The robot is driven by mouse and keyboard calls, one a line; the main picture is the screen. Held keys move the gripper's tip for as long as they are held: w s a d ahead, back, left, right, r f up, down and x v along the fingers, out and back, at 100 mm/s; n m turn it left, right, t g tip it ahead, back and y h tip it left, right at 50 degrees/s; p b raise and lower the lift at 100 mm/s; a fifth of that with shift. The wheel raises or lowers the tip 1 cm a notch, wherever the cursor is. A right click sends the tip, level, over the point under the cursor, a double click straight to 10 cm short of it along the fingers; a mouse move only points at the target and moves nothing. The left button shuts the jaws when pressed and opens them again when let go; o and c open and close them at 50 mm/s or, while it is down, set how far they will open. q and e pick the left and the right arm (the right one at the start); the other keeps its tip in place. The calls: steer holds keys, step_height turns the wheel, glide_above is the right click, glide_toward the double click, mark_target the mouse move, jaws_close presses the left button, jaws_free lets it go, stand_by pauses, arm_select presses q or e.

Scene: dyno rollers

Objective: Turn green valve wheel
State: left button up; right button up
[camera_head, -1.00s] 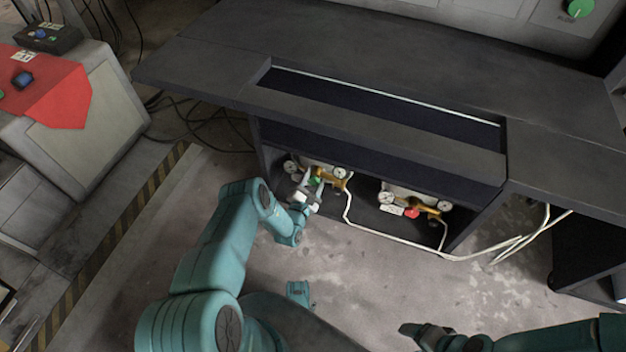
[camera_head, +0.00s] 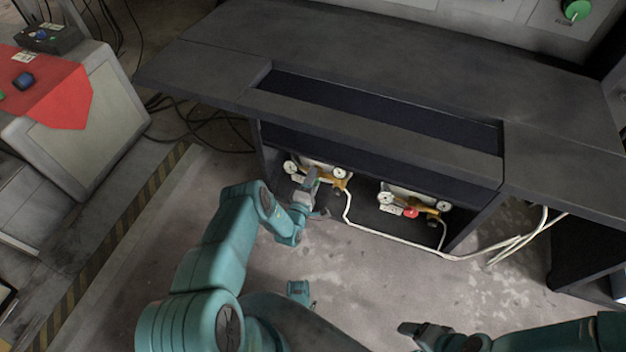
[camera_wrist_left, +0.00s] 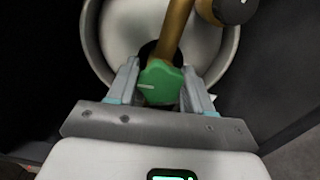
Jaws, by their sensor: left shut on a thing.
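The green valve wheel (camera_wrist_left: 160,83) sits in the middle of the left wrist view, with a light mark on its face. It joins a brass pipe (camera_wrist_left: 174,32) in front of a round pale tank. My left gripper (camera_wrist_left: 160,88) has one finger on each side of the wheel and is shut on it. In the head view, my left gripper (camera_head: 309,186) reaches into the left part of the shelf under the bench and hides most of the wheel. My right gripper (camera_head: 424,331) is low in the head view, far from the valves; its fingers are unclear.
A second valve with a red wheel (camera_head: 411,212) and gauges stands to the right on the same shelf. The dark bench top (camera_head: 330,60) overhangs the shelf. A white hose (camera_head: 385,236) runs along the front. The floor before it is mostly clear.

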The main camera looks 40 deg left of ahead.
arm_select(q)
steer(key=shift+m, duration=0.6)
steer(key=o, duration=1)
steer(key=shift+o, duration=0.2)
steer(key=shift+s, duration=0.1)
